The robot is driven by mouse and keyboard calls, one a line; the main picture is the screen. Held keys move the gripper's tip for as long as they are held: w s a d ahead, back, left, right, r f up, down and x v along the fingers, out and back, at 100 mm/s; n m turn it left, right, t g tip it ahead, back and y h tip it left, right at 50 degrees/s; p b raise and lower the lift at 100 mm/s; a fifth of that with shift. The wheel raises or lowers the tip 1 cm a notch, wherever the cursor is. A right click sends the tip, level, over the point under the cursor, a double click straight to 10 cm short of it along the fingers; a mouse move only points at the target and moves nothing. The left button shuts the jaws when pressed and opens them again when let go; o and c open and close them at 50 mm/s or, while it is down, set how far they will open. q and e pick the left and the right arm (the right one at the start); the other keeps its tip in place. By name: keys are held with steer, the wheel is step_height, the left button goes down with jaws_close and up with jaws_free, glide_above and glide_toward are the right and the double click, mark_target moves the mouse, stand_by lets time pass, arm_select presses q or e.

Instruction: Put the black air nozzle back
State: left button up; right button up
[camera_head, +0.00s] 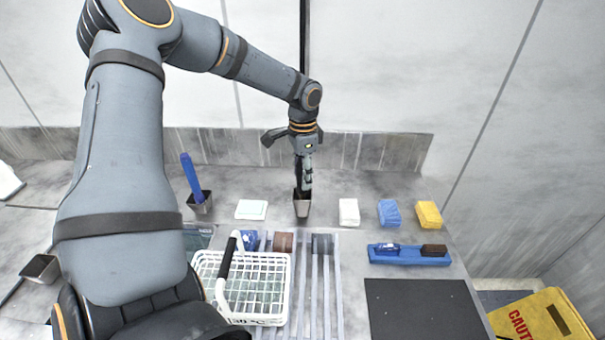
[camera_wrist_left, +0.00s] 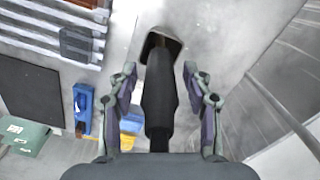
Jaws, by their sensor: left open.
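The black air nozzle (camera_wrist_left: 160,98) stands between the two fingers of my left gripper (camera_wrist_left: 160,76) in the left wrist view. The fingers are open, with a gap on each side of it. In the head view my left gripper (camera_head: 305,183) points down just above that holder (camera_head: 302,207) at the back of the bench. There the nozzle is mostly hidden by the gripper. My right gripper is not in view.
A second holder (camera_head: 200,206) with a blue handle (camera_head: 191,176) stands to the left. White, blue and yellow blocks (camera_head: 428,214) line the back right. A white basket (camera_head: 272,318), a blue tray (camera_head: 408,259) and a dark mat (camera_head: 424,312) lie in front. The wall is close behind.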

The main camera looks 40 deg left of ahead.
arm_select(q)
step_height(320, 180, up, 12)
steer(key=shift+r, duration=0.1)
stand_by(0.6)
